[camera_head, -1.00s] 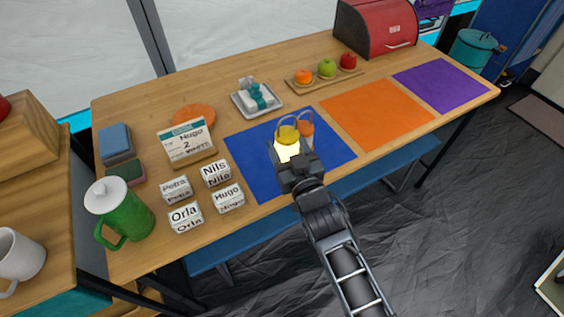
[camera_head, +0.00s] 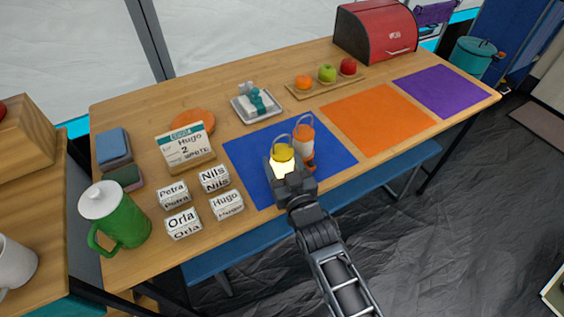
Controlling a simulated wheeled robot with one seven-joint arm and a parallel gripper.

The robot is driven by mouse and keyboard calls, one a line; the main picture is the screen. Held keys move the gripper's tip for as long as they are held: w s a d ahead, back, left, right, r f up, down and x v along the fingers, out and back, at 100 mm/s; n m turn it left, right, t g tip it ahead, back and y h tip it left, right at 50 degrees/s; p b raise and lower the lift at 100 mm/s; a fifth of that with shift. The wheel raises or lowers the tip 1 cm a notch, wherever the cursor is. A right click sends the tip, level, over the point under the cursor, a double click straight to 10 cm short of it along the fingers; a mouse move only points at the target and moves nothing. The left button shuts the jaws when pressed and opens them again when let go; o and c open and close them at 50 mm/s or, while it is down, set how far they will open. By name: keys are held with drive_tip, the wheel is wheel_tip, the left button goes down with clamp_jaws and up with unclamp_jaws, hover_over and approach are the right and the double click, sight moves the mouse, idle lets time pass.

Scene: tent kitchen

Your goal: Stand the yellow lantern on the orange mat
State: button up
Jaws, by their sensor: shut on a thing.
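The yellow lantern (camera_head: 283,153) has a yellow cap, a glowing body and a wire handle. My gripper (camera_head: 284,168) is shut on it, in front of the blue mat (camera_head: 248,150) in the picture. The gripper hides the lantern's lower part, so I cannot tell whether it touches the mat. An orange lantern (camera_head: 304,138) with a wire handle stands just right of it, partly hidden by my gripper. The orange mat (camera_head: 377,120) lies right of the blue mat, and its surface is bare.
A purple mat (camera_head: 444,90) lies further right, bare. A fruit tray (camera_head: 325,85) and a red bread box (camera_head: 376,32) stand behind the mats. Several name blocks (camera_head: 182,223), a green jug (camera_head: 120,220) and a name card (camera_head: 186,147) stand at the left.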

drive_tip(key=shift+f, duration=0.15)
drive_tip(key=o, duration=1.3)
drive_tip(key=shift+s+d, duration=0.1)
drive_tip(key=shift+s, duration=0.05)
drive_tip(key=p+v, duration=0.3)
drive_tip(key=v, duration=0.8)
drive_tip(key=shift+s+d, duration=0.15)
drive_tip(key=shift+s, duration=0.15)
